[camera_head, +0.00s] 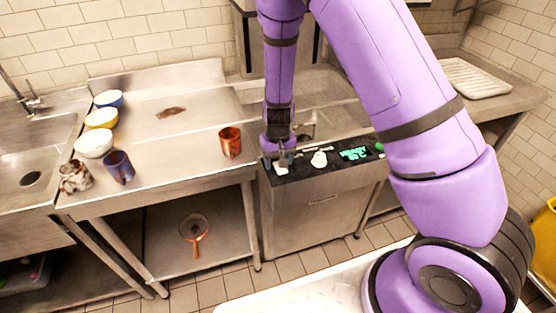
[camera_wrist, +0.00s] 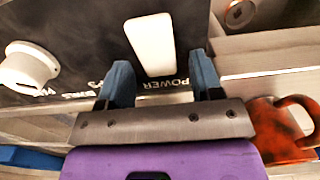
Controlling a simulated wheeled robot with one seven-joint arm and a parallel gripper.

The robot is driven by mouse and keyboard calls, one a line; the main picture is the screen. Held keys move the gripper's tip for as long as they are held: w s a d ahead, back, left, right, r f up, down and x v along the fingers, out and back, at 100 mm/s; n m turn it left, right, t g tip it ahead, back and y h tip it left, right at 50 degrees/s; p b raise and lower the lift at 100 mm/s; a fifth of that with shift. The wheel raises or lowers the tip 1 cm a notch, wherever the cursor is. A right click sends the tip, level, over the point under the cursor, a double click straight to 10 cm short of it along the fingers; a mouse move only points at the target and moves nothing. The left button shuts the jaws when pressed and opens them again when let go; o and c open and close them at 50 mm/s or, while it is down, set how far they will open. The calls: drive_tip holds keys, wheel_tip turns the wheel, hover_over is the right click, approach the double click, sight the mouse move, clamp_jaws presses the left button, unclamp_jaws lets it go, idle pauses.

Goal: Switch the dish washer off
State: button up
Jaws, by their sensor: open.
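The dish washer (camera_head: 322,212) is a steel cabinet with a black control panel on top. Its white rocker switch (camera_wrist: 152,42), with the word POWER beside it, lies just past my fingertips in the wrist view. In the head view the switch (camera_head: 281,170) shows at the panel's left end, partly hidden by my gripper (camera_head: 280,160). My gripper (camera_wrist: 162,68) is open and empty, with its two blue fingers on either side of the switch's near end. I cannot tell whether they touch the panel. A white round knob (camera_wrist: 28,68) also shows on the panel (camera_head: 319,159).
A lit green display (camera_head: 354,153) is further right on the panel. A red-brown mug (camera_head: 230,142) stands on the steel counter close left of my gripper. Several bowls, a dark blue mug (camera_head: 118,167) and a mottled mug (camera_head: 75,176) stand near the sink.

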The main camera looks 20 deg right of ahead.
drive_tip(key=shift+f, duration=0.1)
drive_tip(key=c, duration=0.9)
drive_tip(key=shift+c, duration=0.2)
drive_tip(key=shift+s, duration=0.1)
drive_tip(key=shift+s+r+t, duration=0.15)
drive_tip(key=shift+s+t, duration=0.05)
drive_tip(key=shift+t, duration=0.95)
drive_tip(key=shift+s+r+t, duration=0.15)
drive_tip(key=shift+s+t, duration=0.05)
drive_tip(key=shift+t, duration=0.95)
